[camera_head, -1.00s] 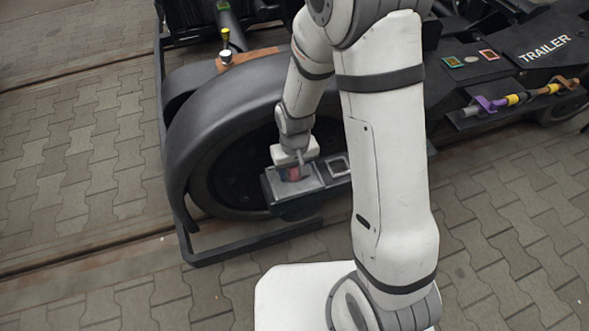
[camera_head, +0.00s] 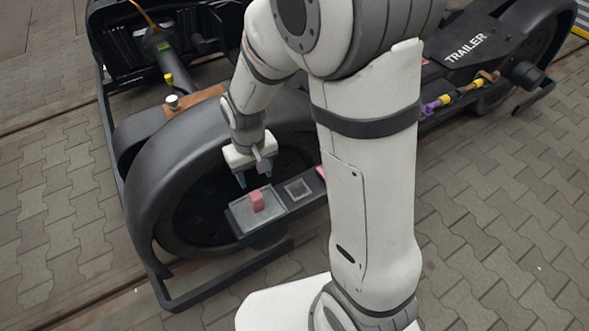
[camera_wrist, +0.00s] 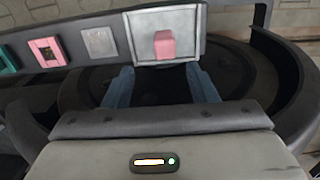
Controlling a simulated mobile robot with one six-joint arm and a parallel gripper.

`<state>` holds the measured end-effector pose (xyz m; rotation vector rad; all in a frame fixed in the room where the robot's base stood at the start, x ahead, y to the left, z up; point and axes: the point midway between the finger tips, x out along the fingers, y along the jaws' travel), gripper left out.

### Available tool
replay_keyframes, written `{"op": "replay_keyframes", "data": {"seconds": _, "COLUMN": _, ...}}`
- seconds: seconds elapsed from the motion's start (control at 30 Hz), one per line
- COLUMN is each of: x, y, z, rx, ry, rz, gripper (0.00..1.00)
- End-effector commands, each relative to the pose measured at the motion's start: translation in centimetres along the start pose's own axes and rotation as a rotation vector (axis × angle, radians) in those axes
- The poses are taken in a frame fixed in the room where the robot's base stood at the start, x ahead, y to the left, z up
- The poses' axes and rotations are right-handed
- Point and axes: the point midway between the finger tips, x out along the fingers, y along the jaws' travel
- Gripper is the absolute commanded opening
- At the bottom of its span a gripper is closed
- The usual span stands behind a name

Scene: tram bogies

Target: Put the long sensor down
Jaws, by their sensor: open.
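A pink block (camera_head: 257,201), the only sensor-like part near my gripper, stands in the light grey square tray (camera_head: 240,218) at the end of a dark shelf in front of the wheel. In the wrist view the pink block (camera_wrist: 165,44) is near the middle of the tray (camera_wrist: 190,22), with clear tray floor around it. My gripper (camera_head: 253,176) is open and empty, above and behind the tray and apart from the block. Its blue fingers (camera_wrist: 162,88) show spread in the wrist view, with only dark bogie parts between them.
Beside the tray are a smaller grey square recess (camera_head: 298,189), a pink-framed slot (camera_wrist: 48,52) and a teal-framed slot (camera_wrist: 6,60). The large black wheel cover (camera_head: 160,165) curves close by. A yellow and purple rod (camera_head: 445,101) lies farther right. Open paving (camera_head: 500,220) is at right.

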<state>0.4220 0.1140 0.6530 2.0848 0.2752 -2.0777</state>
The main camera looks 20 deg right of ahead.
Motion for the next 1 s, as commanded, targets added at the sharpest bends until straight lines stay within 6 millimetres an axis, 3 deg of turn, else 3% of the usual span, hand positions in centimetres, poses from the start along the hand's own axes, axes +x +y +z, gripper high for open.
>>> {"op": "replay_keyframes", "data": {"seconds": 0.17, "x": -4.9, "y": 3.2, "z": 3.2, "rx": 0.078, "ry": 0.041, "rz": 0.002, "gripper": 0.52}}
{"op": "replay_keyframes", "data": {"seconds": 0.4, "x": -10.3, "y": 6.8, "z": 9.9, "rx": 0.195, "ry": 0.084, "rz": 0.011, "gripper": 0.52}}
{"op": "replay_keyframes", "data": {"seconds": 0.63, "x": -12.1, "y": 7.9, "z": 13.7, "rx": 0.253, "ry": 0.103, "rz": 0.017, "gripper": 0.52}}
{"op": "replay_keyframes", "data": {"seconds": 1.0, "x": -12.4, "y": 8.0, "z": 14.2, "rx": 0.259, "ry": 0.103, "rz": 0.018, "gripper": 0.52}}
